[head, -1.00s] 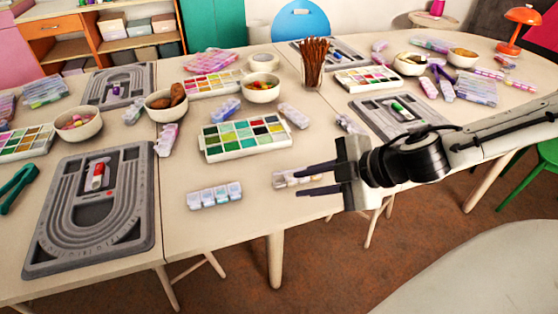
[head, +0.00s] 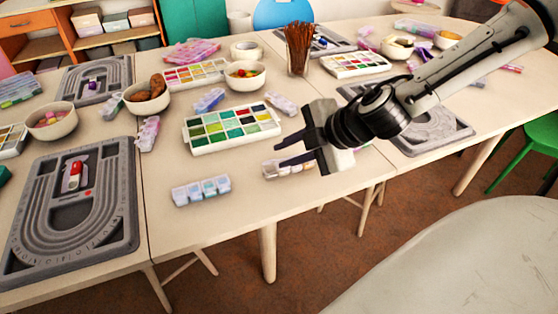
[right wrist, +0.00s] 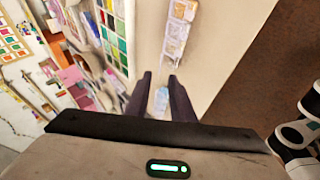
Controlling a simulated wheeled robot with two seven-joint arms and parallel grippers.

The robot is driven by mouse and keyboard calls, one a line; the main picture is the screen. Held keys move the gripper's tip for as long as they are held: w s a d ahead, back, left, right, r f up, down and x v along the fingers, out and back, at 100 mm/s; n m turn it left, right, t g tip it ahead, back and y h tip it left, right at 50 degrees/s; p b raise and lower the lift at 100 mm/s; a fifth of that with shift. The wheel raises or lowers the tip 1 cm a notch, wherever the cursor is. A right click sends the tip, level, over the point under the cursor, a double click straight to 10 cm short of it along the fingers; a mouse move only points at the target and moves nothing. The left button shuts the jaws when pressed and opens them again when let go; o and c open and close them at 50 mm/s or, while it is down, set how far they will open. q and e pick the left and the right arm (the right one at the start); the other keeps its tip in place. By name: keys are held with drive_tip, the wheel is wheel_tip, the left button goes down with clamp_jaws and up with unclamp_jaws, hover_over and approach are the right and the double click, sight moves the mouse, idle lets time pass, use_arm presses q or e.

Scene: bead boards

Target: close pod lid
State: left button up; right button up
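A pod case (head: 201,191) with a row of clear-lidded compartments lies near the table's front edge. A second pod case (head: 275,171) lies to its right, partly hidden behind my right gripper (head: 279,154). I cannot tell how any lid stands. The right gripper is open and its fingers point left above the second case, with nothing visibly held. In the right wrist view the fingers (right wrist: 160,75) are apart, with a pale blue compartment (right wrist: 162,99) showing between them. A row of compartments (right wrist: 178,30) lies beyond the fingertips. My left gripper is not in view.
A paint-like bead palette (head: 232,129) lies behind the pod cases. A grey bead board (head: 120,245) is at left, another (head: 440,137) lies under my right arm. Bowls (head: 245,75) and a cup of sticks (head: 298,48) stand farther back. Bare table surrounds the left case.

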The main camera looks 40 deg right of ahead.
sight(269, 161)
drive_tip(key=shift+b+x, duration=0.4)
drive_tip(key=shift+x, duration=1.25)
clamp_jaws()
